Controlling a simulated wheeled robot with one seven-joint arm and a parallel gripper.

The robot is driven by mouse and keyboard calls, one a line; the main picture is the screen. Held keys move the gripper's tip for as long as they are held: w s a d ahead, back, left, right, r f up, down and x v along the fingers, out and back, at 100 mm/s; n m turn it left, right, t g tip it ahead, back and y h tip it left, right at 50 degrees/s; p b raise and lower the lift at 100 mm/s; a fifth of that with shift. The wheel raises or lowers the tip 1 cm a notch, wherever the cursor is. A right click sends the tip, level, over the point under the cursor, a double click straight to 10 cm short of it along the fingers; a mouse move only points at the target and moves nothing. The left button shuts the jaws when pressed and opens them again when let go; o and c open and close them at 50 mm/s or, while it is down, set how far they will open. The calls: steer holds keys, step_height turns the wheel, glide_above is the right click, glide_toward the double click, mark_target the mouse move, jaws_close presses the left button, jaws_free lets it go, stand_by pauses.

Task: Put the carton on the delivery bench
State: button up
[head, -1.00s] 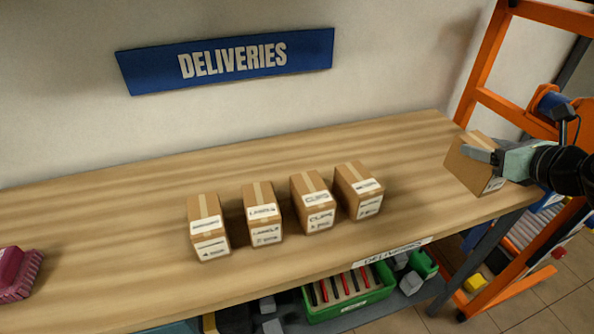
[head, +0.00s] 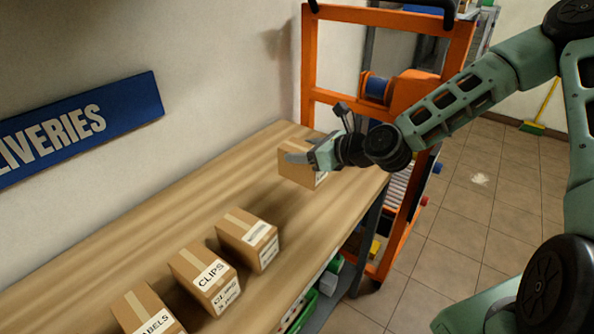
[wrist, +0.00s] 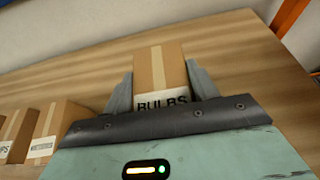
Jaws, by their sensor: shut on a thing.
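My gripper (head: 307,160) is shut on a brown carton (head: 290,160) at the right end of the wooden delivery bench (head: 120,250). In the wrist view the carton (wrist: 158,70) sits between the two grey fingers, and its white label reads BULBS. The carton is upright, over the bench top near its right end. I cannot tell whether its base touches the wood. The blue deliveries sign (head: 75,130) hangs on the wall behind the bench.
Several other cartons stand in a row on the bench, among them one marked CLIPS (head: 205,278). An orange rack (head: 310,70) stands just past the bench's right end. Bare wood lies between the row and the held carton. A green bin (head: 300,310) is below.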

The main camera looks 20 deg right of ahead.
steer(key=shift+f, duration=2.55)
steer(key=shift+f, duration=0.15)
steer(key=o, duration=1.3)
steer(key=shift+o, duration=0.2)
